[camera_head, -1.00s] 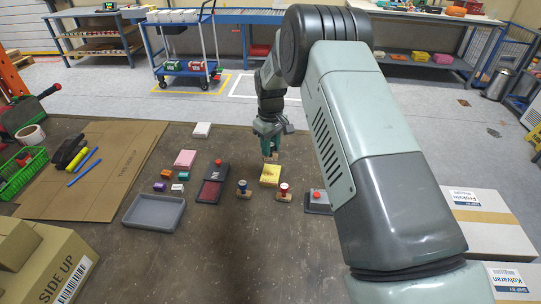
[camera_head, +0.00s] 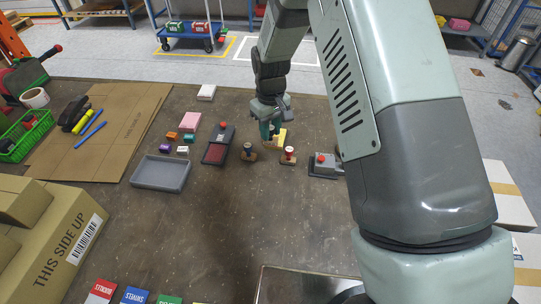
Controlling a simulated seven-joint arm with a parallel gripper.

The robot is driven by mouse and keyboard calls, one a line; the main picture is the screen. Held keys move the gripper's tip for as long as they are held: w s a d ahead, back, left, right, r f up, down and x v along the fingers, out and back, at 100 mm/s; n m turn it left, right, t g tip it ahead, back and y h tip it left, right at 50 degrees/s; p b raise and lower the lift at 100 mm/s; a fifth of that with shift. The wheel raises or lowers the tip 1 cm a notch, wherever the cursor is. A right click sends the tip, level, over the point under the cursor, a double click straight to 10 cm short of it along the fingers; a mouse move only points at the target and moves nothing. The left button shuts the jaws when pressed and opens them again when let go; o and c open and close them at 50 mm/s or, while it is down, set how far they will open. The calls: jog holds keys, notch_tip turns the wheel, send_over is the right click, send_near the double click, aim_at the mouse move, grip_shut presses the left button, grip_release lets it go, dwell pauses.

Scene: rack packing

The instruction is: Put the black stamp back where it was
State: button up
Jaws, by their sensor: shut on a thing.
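My gripper (camera_head: 270,132) points down at the far middle of the table. It is shut on a small stamp, of which only a bit of wood-coloured base shows; the fingers hide its handle, so I cannot tell its colour. The yellow pad (camera_head: 282,137) is behind or below the gripper and partly hidden by it. A stamp with a dark blue handle (camera_head: 248,151) stands upright to the left and nearer. A stamp with a red handle (camera_head: 288,155) stands upright to the right and nearer. I cannot tell whether the held stamp touches anything.
A dark ink pad case (camera_head: 216,152) lies open left of the stamps. A grey tray (camera_head: 160,173) and several small coloured blocks (camera_head: 172,136) are farther left. A grey device with a red button (camera_head: 322,164) is at the right. The table's near middle is clear.

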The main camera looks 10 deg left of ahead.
notch_tip(320, 180, down, 8)
jog(key=shift+f, duration=0.2)
dwell(0.3)
jog(key=o, duration=0.9)
jog(key=shift+f, duration=0.1)
jog(key=shift+c, duration=0.2)
notch_tip(320, 180, up, 12)
jog(key=shift+r, duration=0.2)
